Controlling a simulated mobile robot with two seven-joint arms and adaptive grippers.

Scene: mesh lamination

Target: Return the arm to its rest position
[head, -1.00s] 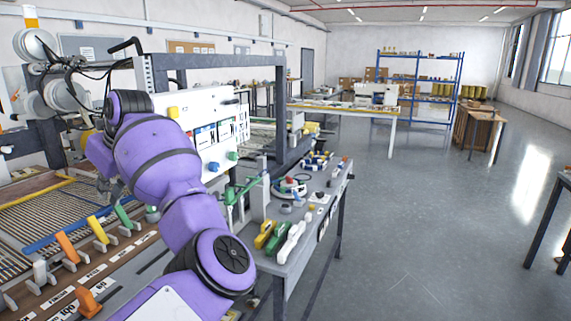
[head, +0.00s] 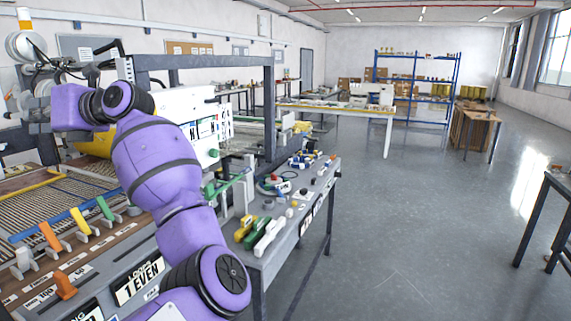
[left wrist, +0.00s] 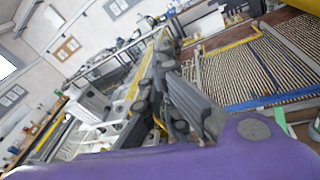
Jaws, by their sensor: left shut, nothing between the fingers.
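My left arm, purple with dark joint bands, rises from the bottom of the head view and bends at its upper joint, with the forearm reaching left above the machine. My left gripper (left wrist: 174,88) is dark grey and shows in the left wrist view, shut and empty. In the head view its end is small and hard to make out near the left edge. It appears clear of the machine bed (head: 60,207). My right gripper is in neither view.
Orange, yellow and green levers (head: 80,222) stand on the machine's front edge. A white panel (head: 185,103) on a grey frame (head: 268,100) stands behind my arm. A grey side table (head: 300,215) holds tools and small parts. The floor (head: 420,220) to the right is open.

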